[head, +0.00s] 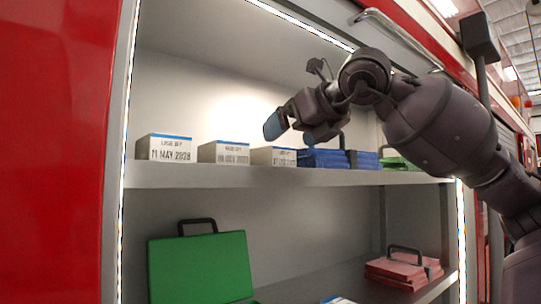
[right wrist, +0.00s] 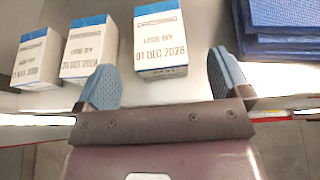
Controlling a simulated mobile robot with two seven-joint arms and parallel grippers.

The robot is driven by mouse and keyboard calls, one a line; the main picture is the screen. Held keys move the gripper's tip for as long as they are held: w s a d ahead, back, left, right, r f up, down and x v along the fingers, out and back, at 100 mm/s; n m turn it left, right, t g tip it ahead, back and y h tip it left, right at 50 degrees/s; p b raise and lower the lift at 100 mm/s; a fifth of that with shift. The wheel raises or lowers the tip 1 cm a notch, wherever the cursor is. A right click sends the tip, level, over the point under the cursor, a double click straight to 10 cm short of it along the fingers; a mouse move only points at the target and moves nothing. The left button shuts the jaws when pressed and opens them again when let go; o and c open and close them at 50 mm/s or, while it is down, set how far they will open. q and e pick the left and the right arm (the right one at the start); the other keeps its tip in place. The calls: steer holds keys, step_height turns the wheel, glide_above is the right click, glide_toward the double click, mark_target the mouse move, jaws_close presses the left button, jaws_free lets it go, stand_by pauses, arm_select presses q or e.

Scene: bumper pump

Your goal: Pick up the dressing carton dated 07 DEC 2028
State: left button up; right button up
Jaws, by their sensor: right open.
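The dressing carton with the December 2028 date (right wrist: 160,42) is white with a blue top edge; its day reads like 07, though the print is small. In the head view it is the rightmost of three cartons (head: 271,156) on the upper shelf. Two similar cartons stand to its left: one with a blurred 2028 date (right wrist: 88,48), and one dated 11 MAY 2028 (head: 164,149). My right gripper (head: 291,131) is open and empty, above and in front of the shelf near the December carton. In the right wrist view the carton lies ahead between its blue fingertips (right wrist: 165,88).
Blue folded packs (head: 323,158) lie close right of the December carton, also in the right wrist view (right wrist: 285,25). The upper shelf (head: 215,177) has a front edge. Below are a green case (head: 200,268) and red packs (head: 402,268).

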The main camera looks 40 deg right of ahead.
mark_target(269, 156)
arm_select(q)
steer(key=shift+w+r+p, duration=0.25)
steer(key=shift+w+r, duration=0.1)
steer(key=shift+r, duration=0.25)
steer(key=shift+w+r+p, duration=0.2)
steer(key=shift+w+r, duration=0.1)
steer(key=shift+r, duration=0.25)
arm_select(e)
steer(key=shift+x, duration=2.25)
steer(key=shift+f, duration=0.1)
steer(key=c, duration=0.8)
steer(key=shift+c, duration=1.1)
arm_select(q)
steer(key=shift+s+f, duration=0.25)
steer(key=shift+s, duration=0.15)
